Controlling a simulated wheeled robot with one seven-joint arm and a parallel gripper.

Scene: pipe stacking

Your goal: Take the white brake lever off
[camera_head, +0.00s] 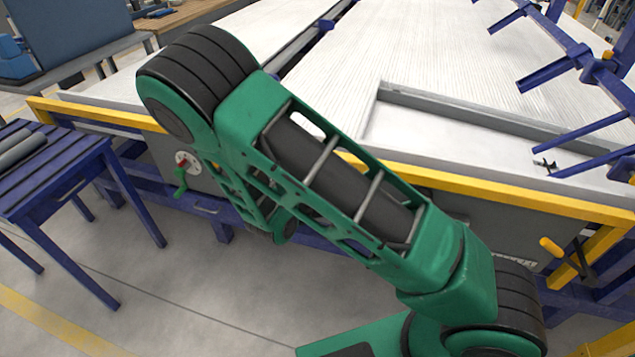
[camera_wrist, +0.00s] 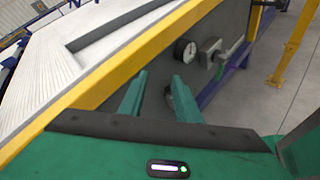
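In the wrist view, the two green fingers of my gripper (camera_wrist: 159,76) are apart with nothing between them. They point toward the dark side panel of the table, below its yellow edge. A pale grey-white bracket or lever (camera_wrist: 209,47) is on this panel, ahead and to the right of the fingertips and apart from them. I cannot tell for sure if it is the white brake lever. A round gauge (camera_wrist: 185,49) is to its left and a green handle (camera_wrist: 230,48) to its right. In the head view my arm hides most of the gripper.
The large white table (camera_head: 455,75) has a yellow front rail (camera_head: 487,191). A blue side table (camera_head: 52,165) with grey pipes (camera_head: 20,148) stands at left. A yellow-handled lever (camera_head: 553,248) is at right. Blue rack arms (camera_head: 560,62) overhang the table at right. The grey floor in front is open.

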